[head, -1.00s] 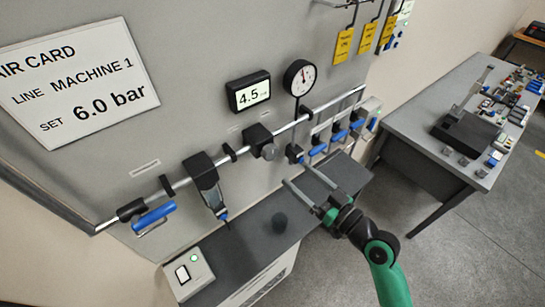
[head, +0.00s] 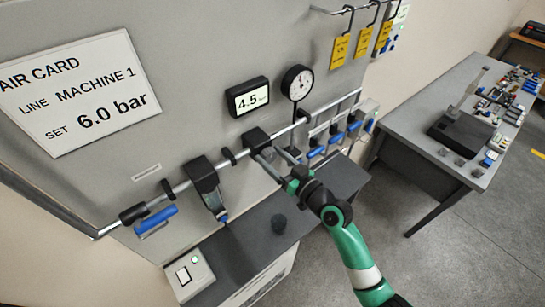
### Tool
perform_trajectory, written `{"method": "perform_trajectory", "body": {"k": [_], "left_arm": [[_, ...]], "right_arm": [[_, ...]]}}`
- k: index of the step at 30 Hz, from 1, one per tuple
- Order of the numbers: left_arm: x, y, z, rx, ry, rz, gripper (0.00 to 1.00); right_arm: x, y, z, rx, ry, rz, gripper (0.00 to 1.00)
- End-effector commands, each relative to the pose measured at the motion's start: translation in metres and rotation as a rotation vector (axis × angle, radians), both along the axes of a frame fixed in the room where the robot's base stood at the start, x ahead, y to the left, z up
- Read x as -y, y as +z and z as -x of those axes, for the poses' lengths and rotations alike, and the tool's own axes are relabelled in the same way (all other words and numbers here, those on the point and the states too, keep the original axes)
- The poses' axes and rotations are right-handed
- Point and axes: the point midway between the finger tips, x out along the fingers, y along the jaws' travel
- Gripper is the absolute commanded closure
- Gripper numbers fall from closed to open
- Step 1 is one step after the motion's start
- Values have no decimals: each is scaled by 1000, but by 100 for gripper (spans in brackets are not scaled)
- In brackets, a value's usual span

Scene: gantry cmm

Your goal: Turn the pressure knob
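The pressure knob (head: 266,152) is a small grey knob below the black regulator body (head: 256,138) on the pipe. It is now partly hidden by my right gripper (head: 268,155). The fingers are apart, with their tips at the knob, one on its lower left and one on its right. I cannot tell whether they touch it. The digital display (head: 248,97) reads 4.5. The round gauge (head: 298,82) hangs beside it. The card (head: 78,92) reads SET 6.0 bar. My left gripper is not in view.
A filter unit (head: 205,186) and a blue-handled valve (head: 156,222) sit on the pipe to the left. Several blue valves (head: 335,138) stand close to the right.

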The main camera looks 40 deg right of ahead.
Motion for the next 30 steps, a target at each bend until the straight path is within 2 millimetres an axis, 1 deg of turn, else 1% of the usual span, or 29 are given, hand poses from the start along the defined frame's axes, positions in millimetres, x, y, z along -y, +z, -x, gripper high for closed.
{"method": "perform_trajectory", "body": {"k": [1,5,6,8,9,11,17,22,26,30], "left_arm": [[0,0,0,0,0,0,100],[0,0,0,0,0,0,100],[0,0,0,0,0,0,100],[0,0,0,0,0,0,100],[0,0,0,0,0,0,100],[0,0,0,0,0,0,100],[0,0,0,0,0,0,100],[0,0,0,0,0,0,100],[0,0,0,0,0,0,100],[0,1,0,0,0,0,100]], "right_arm": [[0,0,0,0,0,0,39],[0,0,0,0,0,0,62],[0,0,0,0,0,0,69],[0,0,0,0,0,0,80],[0,0,0,0,0,0,87],[0,0,0,0,0,0,97],[0,0,0,2,1,-11,97],[0,0,0,7,1,-56,97],[0,0,0,15,0,-123,97],[0,0,0,27,1,-228,97]]}}
